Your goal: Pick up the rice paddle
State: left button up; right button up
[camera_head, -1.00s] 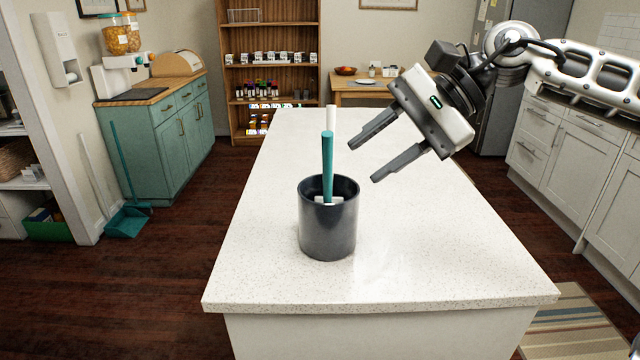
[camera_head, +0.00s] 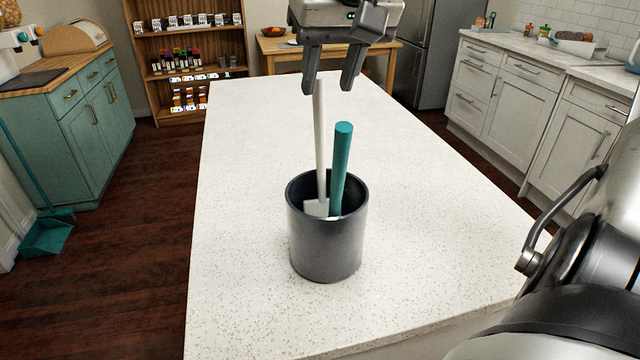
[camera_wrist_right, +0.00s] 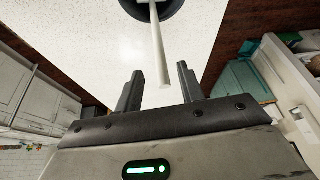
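A dark cup (camera_head: 326,240) stands on the white counter with two long handles sticking up out of it. One is white (camera_head: 321,150) with a pale flat piece at its lower end; the other is thicker and teal (camera_head: 341,165). My right gripper (camera_head: 331,87) is open above the cup, near the top of the white handle. In the right wrist view, the white handle (camera_wrist_right: 158,45) points toward the gap between the open fingers (camera_wrist_right: 160,88). My left gripper is not in view.
The white counter (camera_head: 240,220) is clear around the cup. A wooden shelf (camera_head: 190,45) with small goods and a wooden table (camera_head: 275,50) stand behind it. Teal cabinets (camera_head: 90,120) are on the left, white cabinets (camera_head: 520,90) on the right.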

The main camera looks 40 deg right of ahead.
aim_at(321, 106)
jog(key=x, duration=0.7)
jog(key=shift+w+f, duration=0.2)
grip_shut()
